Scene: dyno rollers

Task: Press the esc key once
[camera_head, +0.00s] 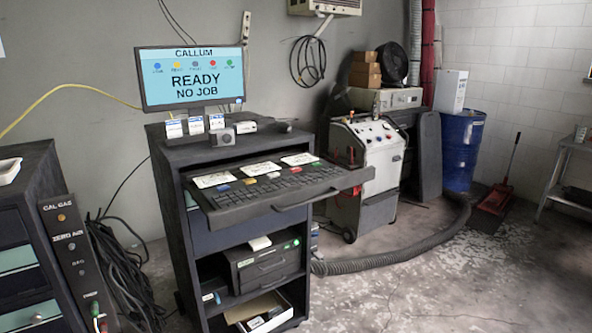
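A dark keyboard (285,186) lies on the pulled-out drawer shelf (240,213) of a dark cabinet, in the middle of the head view. Several coloured keys or tabs, among them blue, yellow and red, run along its far edge. The keys are too small for me to read, so I cannot tell which one is the esc key. Neither of my grippers is in view.
A monitor (190,79) reading "READY NO JOB" stands on the cabinet top (190,147). White cards lie behind the keyboard. A dark drawer cabinet (22,230) stands left, a grey machine (368,165) behind right. The floor (450,270) at front right is clear.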

